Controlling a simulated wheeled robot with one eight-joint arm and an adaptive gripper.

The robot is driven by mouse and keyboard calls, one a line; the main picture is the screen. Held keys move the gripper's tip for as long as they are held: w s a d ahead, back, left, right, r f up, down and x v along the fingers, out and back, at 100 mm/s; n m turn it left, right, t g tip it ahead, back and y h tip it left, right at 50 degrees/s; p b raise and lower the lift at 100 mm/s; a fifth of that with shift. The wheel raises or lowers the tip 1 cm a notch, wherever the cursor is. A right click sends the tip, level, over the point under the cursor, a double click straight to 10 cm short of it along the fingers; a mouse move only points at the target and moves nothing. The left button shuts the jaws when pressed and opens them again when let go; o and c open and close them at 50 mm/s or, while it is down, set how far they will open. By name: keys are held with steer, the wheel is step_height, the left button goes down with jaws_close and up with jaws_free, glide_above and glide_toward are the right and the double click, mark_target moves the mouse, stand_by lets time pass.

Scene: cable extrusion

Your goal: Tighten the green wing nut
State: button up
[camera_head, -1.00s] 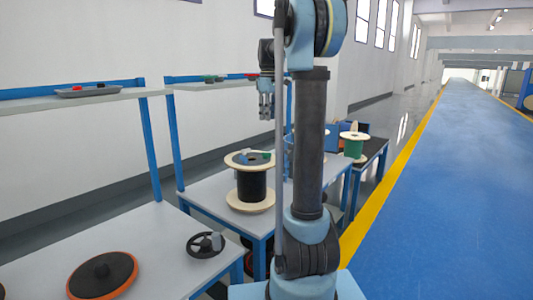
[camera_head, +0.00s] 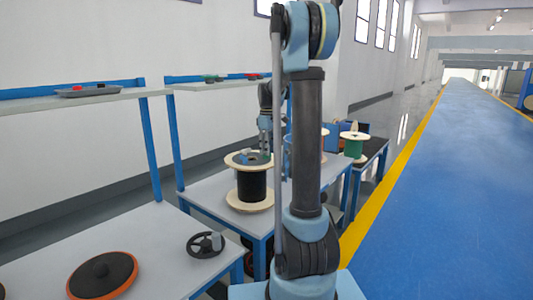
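A spool of black cable (camera_head: 252,187) with pale wooden flanges stands upright on the grey table. A small blue piece (camera_head: 244,159) sits on its upper flange. The green wing nut (camera_head: 267,156) shows as a small green spot at the right of that flange, mostly hidden by my gripper. My gripper (camera_head: 266,150) points straight down, with its fingertips at the wing nut's height. The fingers are small and dark here, so I cannot tell whether they touch the nut or how far apart they are.
A green spool (camera_head: 354,148) stands on the dark table farther back. A black handwheel (camera_head: 206,245) and an orange-rimmed disc (camera_head: 103,275) lie on the near table (camera_head: 150,235). Shelves (camera_head: 60,104) with small parts stand along the wall. The blue floor (camera_head: 440,220) at right is clear.

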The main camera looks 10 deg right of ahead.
steer(key=shift+f, duration=0.65)
jaws_close()
